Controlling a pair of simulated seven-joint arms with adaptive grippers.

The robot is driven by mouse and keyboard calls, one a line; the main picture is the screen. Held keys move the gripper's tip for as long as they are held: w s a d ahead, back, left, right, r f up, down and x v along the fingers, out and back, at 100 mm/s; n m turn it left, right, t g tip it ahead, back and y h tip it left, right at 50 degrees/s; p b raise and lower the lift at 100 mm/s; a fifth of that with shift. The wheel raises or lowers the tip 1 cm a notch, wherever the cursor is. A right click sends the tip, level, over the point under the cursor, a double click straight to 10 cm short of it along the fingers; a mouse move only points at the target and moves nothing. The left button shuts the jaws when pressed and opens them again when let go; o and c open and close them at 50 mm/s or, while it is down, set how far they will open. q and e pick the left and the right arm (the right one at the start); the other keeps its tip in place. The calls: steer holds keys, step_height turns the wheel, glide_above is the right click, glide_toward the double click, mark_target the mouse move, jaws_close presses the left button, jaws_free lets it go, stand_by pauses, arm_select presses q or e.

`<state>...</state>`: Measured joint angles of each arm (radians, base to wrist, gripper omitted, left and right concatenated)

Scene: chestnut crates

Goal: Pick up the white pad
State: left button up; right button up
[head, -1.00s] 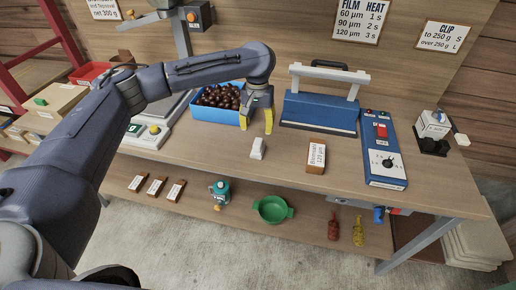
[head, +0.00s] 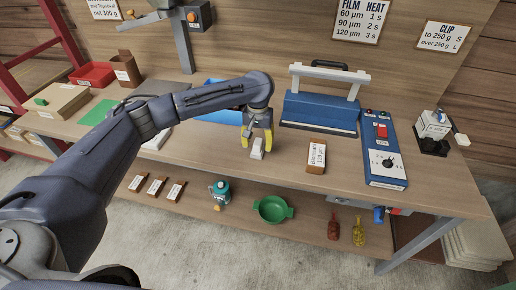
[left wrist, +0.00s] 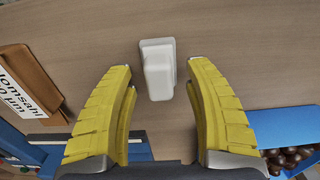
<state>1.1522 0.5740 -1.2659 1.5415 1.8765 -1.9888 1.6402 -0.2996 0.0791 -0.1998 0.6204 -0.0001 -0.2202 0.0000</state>
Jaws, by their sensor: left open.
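The white pad (head: 257,149) is a small white block on the wooden bench top, in front of the blue sealer. My left gripper (head: 256,143) is open just above and behind it, with its yellow fingers pointing down. In the left wrist view the pad (left wrist: 158,69) lies ahead, between the lines of the two yellow fingers of the gripper (left wrist: 158,68). I see no contact between the fingers and the pad. My right gripper is not in view.
A brown labelled block (head: 316,156) lies to the right of the pad. The blue sealer (head: 320,110) stands behind, and a blue control box (head: 384,150) stands further right. A blue crate (head: 222,116) is partly hidden by my left arm. Bench surface around the pad is clear.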

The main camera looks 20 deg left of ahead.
mark_target(258, 142)
arm_select(q)
steer(key=shift+f, duration=0.1)
jaws_close()
stand_by(0.4)
step_height(258, 142, up, 20)
stand_by(0.9)
steer(key=c, duration=0.7)
jaws_free()
jaws_close()
